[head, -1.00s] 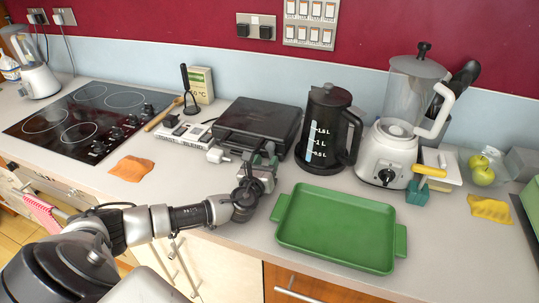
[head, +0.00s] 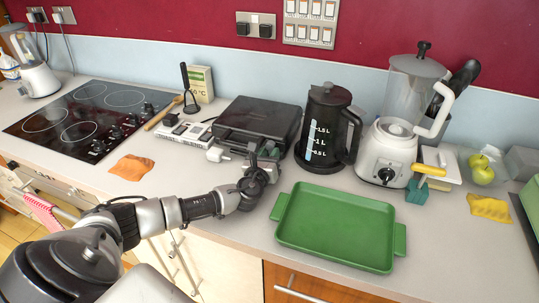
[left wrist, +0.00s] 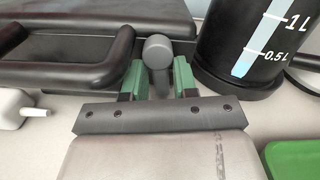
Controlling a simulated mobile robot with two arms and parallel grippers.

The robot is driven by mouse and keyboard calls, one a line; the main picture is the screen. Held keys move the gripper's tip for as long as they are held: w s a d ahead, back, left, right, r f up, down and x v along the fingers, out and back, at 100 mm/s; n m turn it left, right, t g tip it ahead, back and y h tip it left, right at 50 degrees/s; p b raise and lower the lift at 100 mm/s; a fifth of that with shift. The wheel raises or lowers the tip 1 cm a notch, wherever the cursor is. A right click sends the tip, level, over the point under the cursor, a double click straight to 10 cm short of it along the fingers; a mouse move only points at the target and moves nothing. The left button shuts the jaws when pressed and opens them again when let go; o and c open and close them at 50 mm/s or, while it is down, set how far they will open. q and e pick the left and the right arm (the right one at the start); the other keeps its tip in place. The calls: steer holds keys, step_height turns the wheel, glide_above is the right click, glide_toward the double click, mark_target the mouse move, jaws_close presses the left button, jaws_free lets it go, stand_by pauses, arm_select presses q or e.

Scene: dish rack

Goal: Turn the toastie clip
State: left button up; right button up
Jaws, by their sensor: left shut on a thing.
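The black toastie maker (head: 258,122) sits closed on the counter, and its dark front handle shows in the left wrist view (left wrist: 75,62). The toastie clip (left wrist: 157,50) is a grey, round-ended piece at the toastie maker's front right. My left gripper (left wrist: 160,78) has green-lined fingers on either side of the clip and is shut on it. In the head view the left gripper (head: 264,158) is at the toastie maker's front right corner, and my wrist partly hides it. The clip cannot be made out there. My right gripper is not in view.
A black kettle (head: 327,128) stands close to the right of the gripper. A green tray (head: 335,232) lies in front of it. A white plug (head: 216,155) and a socket strip (head: 184,132) lie to the left. Bare counter lies between the orange cloth (head: 131,168) and my arm.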

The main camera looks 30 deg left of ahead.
arm_select(q)
steer(key=n+b, duration=0.2)
steer(key=n, duration=0.1)
steer(key=shift+d+f, duration=0.1)
steer(key=shift+d, duration=0.15)
steer(key=n, duration=0.1)
steer(key=n+b, duration=0.1)
steer(key=n, duration=0.2)
steer(key=shift+w+d+r+n+b, duration=0.1)
steer(key=shift+d+r+n+b, duration=0.2)
steer(key=shift+b, duration=0.1)
steer(key=n, duration=0.2)
steer(key=n+b, duration=0.1)
steer(key=n, duration=0.1)
steer(key=shift+d+r, duration=0.15)
steer(key=shift+r, duration=0.25)
steer(key=shift+w+d+r+n, duration=0.1)
steer(key=shift+r+n, duration=0.1)
steer(key=shift+n, duration=1)
steer(key=shift+r+n, duration=0.2)
steer(key=shift+n, duration=1)
steer(key=o, duration=0.7)
steer(key=shift+o, duration=0.2)
